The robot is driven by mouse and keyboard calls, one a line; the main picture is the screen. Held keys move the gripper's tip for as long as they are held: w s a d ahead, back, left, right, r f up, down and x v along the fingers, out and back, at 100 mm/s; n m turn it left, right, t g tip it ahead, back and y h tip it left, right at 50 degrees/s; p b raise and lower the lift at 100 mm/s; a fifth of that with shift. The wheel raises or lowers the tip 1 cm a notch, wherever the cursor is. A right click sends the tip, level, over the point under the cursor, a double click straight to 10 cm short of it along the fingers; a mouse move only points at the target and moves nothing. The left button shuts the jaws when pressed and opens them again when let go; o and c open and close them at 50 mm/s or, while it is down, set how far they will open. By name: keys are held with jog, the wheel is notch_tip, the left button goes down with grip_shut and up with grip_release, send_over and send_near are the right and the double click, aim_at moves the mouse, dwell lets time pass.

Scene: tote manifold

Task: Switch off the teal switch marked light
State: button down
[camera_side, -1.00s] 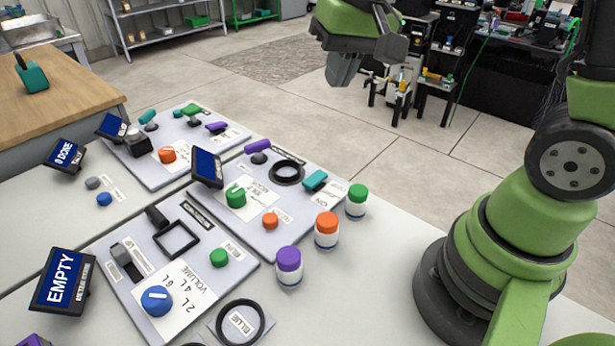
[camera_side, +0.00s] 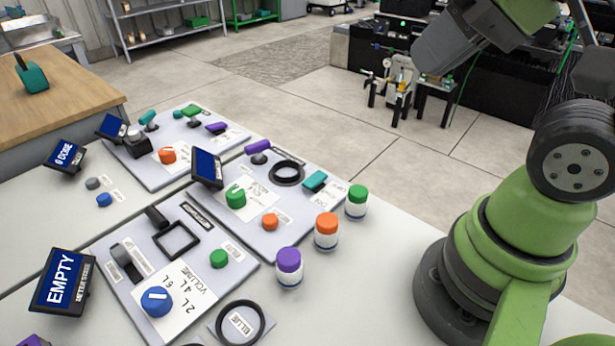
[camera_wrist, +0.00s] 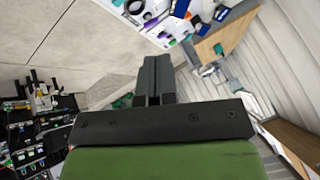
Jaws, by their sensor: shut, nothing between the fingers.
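A teal switch (camera_side: 315,181) sits at the right edge of the middle panel in the side view, with a white label beside it that is too small to read. A second teal piece, a lever-like control (camera_side: 148,117), stands on the far panel. I cannot tell from the lettering which one is marked light. My gripper (camera_side: 432,55) is high at the upper right, well away from the panels and touching nothing. In the wrist view its fingers (camera_wrist: 154,68) are together and empty, with the panels small at the top.
Green (camera_side: 357,202), orange (camera_side: 327,231) and purple (camera_side: 289,267) capped jars stand at the right edge of the panels. A black ring (camera_side: 287,172), an orange button (camera_side: 270,221) and a green knob (camera_side: 236,196) share the middle panel. Tilted screens (camera_side: 62,282) stand at left.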

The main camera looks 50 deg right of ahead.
jog(key=w+d+f+n+g+h, duration=0.15)
jog(key=w+g, duration=0.25)
jog(key=w, duration=0.6)
jog(key=n+g, duration=0.3)
send_over(311, 182)
notch_tip(311, 182, down, 12)
jog(key=shift+f+m+h, duration=0.15)
jog(key=shift+m+h, duration=0.1)
notch_tip(311, 182, down, 14)
